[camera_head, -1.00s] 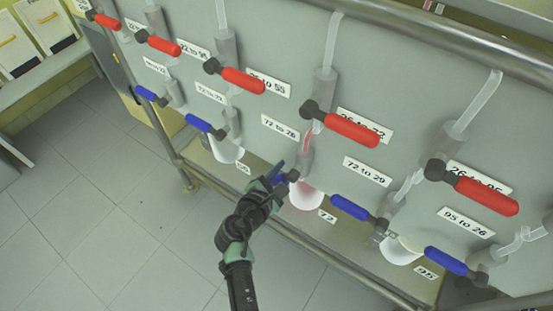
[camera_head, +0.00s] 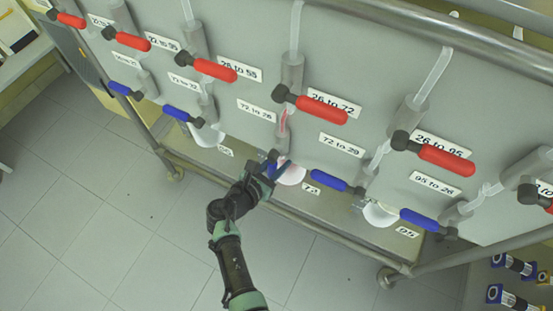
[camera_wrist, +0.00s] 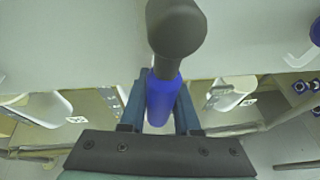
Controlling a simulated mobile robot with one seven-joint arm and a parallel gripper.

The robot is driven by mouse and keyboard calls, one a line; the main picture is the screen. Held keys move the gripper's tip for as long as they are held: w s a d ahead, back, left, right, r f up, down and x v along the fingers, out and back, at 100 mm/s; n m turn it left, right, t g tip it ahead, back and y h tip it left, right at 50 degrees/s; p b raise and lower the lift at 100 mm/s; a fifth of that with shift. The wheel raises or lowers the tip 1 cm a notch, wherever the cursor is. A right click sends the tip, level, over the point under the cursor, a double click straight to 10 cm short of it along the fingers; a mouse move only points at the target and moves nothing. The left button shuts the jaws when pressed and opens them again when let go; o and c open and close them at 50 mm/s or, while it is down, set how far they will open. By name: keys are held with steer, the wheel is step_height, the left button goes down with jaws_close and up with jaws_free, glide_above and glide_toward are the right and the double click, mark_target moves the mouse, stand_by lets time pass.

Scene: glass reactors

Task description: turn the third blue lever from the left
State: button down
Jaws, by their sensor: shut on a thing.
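The third blue lever from the left (camera_head: 272,157) is on the grey panel, mostly covered by my gripper (camera_head: 264,169). In the wrist view, my gripper (camera_wrist: 160,108) has one finger on each side of the blue handle (camera_wrist: 160,98) and is shut on it. The lever's dark grey pivot (camera_wrist: 177,28) lies just beyond the fingers. The first blue lever (camera_head: 122,88) and the second (camera_head: 177,113) are to the left. Another blue lever (camera_head: 330,181) is to the right, with one more (camera_head: 420,220) farther right.
Red levers (camera_head: 322,109) run in a row above the blue ones. A white vessel with pink contents (camera_head: 291,174) is just right of my gripper. A metal rail (camera_head: 330,236) runs along the rack's lower front. The tiled floor (camera_head: 90,190) at the left is clear.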

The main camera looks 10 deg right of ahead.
stand_by(0.3)
steer(key=c, duration=0.6)
jaws_free()
steer(key=p+v, duration=0.2)
steer(key=v, duration=1.1)
steer(key=shift+d, duration=0.1)
